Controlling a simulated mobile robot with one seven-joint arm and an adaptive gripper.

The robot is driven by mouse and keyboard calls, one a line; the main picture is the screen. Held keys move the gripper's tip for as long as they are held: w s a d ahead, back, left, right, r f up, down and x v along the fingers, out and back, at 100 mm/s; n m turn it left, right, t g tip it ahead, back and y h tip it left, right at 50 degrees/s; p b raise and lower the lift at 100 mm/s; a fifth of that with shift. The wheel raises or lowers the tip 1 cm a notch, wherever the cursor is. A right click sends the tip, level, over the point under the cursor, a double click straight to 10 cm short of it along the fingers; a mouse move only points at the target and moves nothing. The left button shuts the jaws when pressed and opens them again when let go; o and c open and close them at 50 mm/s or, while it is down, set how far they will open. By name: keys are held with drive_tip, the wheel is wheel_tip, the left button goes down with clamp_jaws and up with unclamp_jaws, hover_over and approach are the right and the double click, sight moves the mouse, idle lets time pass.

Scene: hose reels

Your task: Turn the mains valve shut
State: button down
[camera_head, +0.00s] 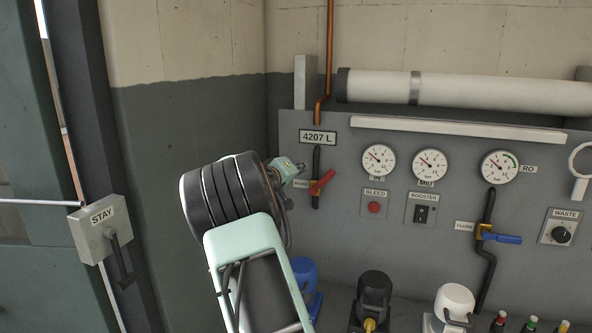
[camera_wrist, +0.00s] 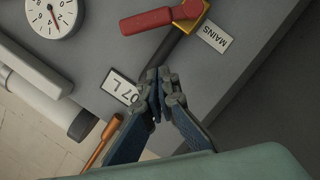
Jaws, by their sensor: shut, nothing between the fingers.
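The mains valve's red lever (camera_head: 323,181) sits on a dark vertical pipe on the grey panel. It slants up to the right, across the pipe's line. In the wrist view the lever (camera_wrist: 148,21) and its brass body (camera_wrist: 188,11) are at the top edge, beside the MAINS label (camera_wrist: 215,37). My gripper (camera_head: 301,168) is just left of the lever in the head view. In the wrist view my gripper (camera_wrist: 163,76) is shut and empty, its tips below the lever in the picture and apart from it. The tips partly cover the 4207 L plate (camera_wrist: 119,86).
A copper pipe (camera_head: 329,60) rises above the valve. Gauges (camera_head: 379,160), a bleed button (camera_head: 374,207) and a blue flush lever (camera_head: 502,238) are to the right. Pumps (camera_head: 373,296) stand below. A STAY box (camera_head: 98,229) is at left.

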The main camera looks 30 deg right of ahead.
sight(322, 183)
drive_tip(key=d+f, duration=0.3)
drive_tip(key=d, duration=0.2)
drive_tip(key=shift+s+b, duration=0.25)
drive_tip(key=shift+b, duration=0.2)
